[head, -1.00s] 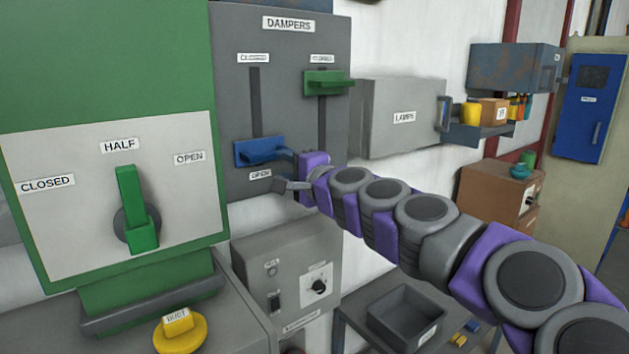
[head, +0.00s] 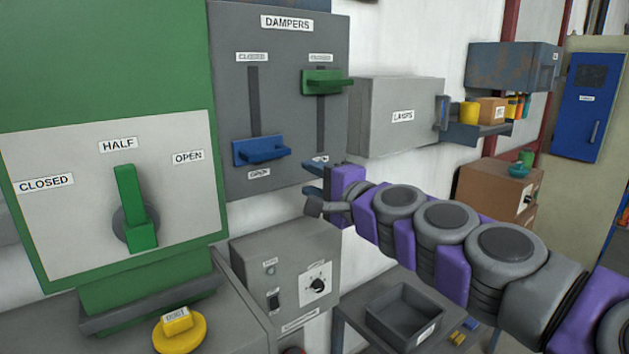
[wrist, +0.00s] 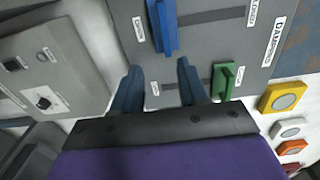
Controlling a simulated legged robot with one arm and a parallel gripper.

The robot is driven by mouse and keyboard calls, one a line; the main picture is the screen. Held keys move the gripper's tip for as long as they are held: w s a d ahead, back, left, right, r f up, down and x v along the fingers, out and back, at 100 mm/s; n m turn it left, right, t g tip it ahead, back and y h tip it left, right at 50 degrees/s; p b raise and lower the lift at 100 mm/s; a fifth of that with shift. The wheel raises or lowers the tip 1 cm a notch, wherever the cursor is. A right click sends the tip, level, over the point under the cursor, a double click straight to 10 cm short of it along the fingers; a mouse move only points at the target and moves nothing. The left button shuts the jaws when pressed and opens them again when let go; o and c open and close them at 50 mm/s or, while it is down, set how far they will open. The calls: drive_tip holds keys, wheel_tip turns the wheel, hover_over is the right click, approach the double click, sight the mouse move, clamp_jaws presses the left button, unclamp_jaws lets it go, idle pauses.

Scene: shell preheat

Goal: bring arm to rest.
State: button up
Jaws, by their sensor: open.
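My gripper (head: 312,190) is open and empty in the head view, just off the lower right edge of the grey dampers panel (head: 230,110). My purple and grey arm reaches in from the right. The blue damper handle (head: 262,151) is at the bottom of its slot by the OPEN label, apart from my gripper. The green damper handle (head: 325,82) is near the top of its slot by the CLOSED label. In the wrist view, my two fingers (wrist: 160,80) are spread in front of the panel, with the blue handle (wrist: 163,28) and the green handle (wrist: 223,80) beyond them.
A green box with a HALF-position lever (head: 130,205) stands left. A grey control box (head: 287,275) is below the panel, and an open grey bin (head: 405,315) is lower right. The lamps box (head: 395,115) is on the wall, close above my arm.

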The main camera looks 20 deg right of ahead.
drive_tip(key=s+a+f+n+g+y+b, duration=0.25)
drive_tip(key=s+a+f+n+g, duration=0.3)
drive_tip(key=a, duration=0.45)
drive_tip(key=s+a+f+n+g+h+b, duration=0.1)
drive_tip(key=s+a+f+n+g, duration=0.2)
drive_tip(key=s+f, duration=0.5)
drive_tip(key=s+a+f+n+g+h, duration=0.1)
drive_tip(key=s+a+f+n+g, duration=0.25)
drive_tip(key=f, duration=0.75)
drive_tip(key=s+d+f+g+h, duration=0.2)
drive_tip(key=s+d+f, duration=0.2)
drive_tip(key=s, duration=0.2)
drive_tip(key=s+d+f+n+g+h+b, duration=0.1)
drive_tip(key=s+d+f+g+h, duration=0.1)
drive_tip(key=s+f, duration=0.3)
drive_tip(key=s+d+f+n+g+h+b, duration=0.1)
drive_tip(key=s+d+f+g+h, duration=0.1)
drive_tip(key=s+d+f, duration=0.3)
drive_tip(key=s+g, duration=0.1)
drive_tip(key=s, duration=0.3)
drive_tip(key=shift+s+d, duration=0.2)
drive_tip(key=shift+d, duration=0.1)
